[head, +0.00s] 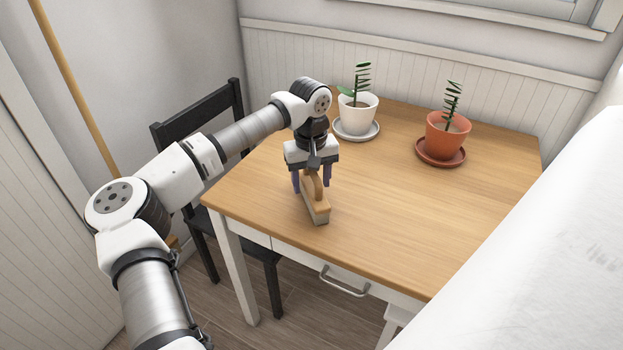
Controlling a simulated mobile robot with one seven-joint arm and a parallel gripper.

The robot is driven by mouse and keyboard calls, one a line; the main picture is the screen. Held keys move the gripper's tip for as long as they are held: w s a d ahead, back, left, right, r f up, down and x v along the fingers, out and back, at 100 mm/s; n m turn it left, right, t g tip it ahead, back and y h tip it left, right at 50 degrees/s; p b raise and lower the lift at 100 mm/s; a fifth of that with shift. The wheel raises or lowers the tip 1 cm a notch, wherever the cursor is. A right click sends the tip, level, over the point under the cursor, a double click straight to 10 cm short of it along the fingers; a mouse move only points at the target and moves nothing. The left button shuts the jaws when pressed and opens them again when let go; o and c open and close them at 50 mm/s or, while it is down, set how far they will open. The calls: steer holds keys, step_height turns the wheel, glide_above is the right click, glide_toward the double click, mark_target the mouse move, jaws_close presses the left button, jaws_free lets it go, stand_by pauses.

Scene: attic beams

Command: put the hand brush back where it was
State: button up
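The hand brush (317,208) is a light wooden block with a handle, at the left part of the wooden table (410,215). It appears to rest on the tabletop near the front left edge. My gripper (312,184) points down over the brush, with one dark purple finger on each side of its handle. The fingers look spread, with a small gap on the left side. Contact on the right side is hard to tell. The gripper hides the brush's far end.
A white pot with a plant (356,112) stands on a saucer at the back of the table. A terracotta pot (447,134) stands on its saucer to the right. A black chair (200,118) is at the table's left. The table's middle and front right are clear.

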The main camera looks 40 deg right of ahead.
step_height(320, 180, up, 12)
steer(key=shift+r, duration=0.15)
stand_by(0.6)
